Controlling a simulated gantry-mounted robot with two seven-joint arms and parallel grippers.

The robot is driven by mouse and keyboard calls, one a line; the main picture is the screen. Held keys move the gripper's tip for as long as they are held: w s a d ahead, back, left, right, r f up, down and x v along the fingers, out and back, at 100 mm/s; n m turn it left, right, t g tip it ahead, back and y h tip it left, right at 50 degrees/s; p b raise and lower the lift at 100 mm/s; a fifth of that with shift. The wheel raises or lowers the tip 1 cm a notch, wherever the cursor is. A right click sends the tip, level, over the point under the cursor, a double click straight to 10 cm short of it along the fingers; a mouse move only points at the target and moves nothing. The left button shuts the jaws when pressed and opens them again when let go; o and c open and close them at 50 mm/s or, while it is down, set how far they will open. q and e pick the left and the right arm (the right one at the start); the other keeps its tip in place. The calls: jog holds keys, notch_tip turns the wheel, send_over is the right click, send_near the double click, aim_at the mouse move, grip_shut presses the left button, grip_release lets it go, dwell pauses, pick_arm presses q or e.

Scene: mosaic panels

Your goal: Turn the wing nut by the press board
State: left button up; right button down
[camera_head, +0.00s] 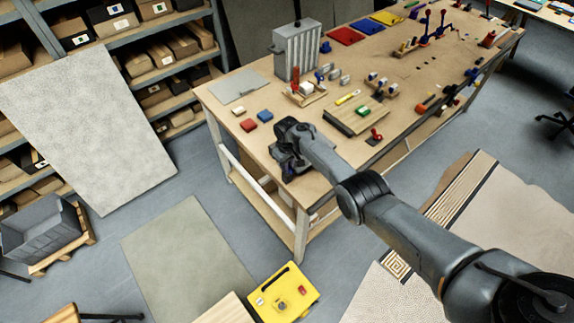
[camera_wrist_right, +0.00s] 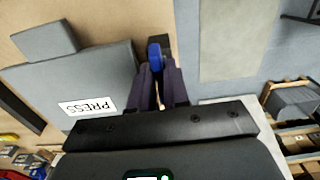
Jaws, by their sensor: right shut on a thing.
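The press board is a grey board labelled PRESS (camera_wrist_right: 85,80) in the right wrist view, lying at the table edge. In the head view it is mostly hidden under my right gripper (camera_head: 287,163). The blue wing nut (camera_wrist_right: 155,54) sits just beside the board's edge in the wrist view. My right gripper (camera_wrist_right: 158,80) is shut on it, with the dark fingers on either side and the blue top showing between their tips. In the head view only a small bit of blue shows below the gripper. My left gripper is in neither view.
A yellow case (camera_head: 283,291) is on the floor below. Shelves (camera_head: 150,28) stand left; floor lies between.

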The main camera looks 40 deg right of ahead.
jog(key=c, duration=1.2)
grip_release()
jog(key=shift+r, duration=0.5)
notch_tip(320, 180, up, 8)
jog(key=shift+r+p, duration=0.25)
jog(key=shift+p, duration=0.95)
jog(key=shift+r, duration=0.7)
jog(key=shift+f, duration=0.1)
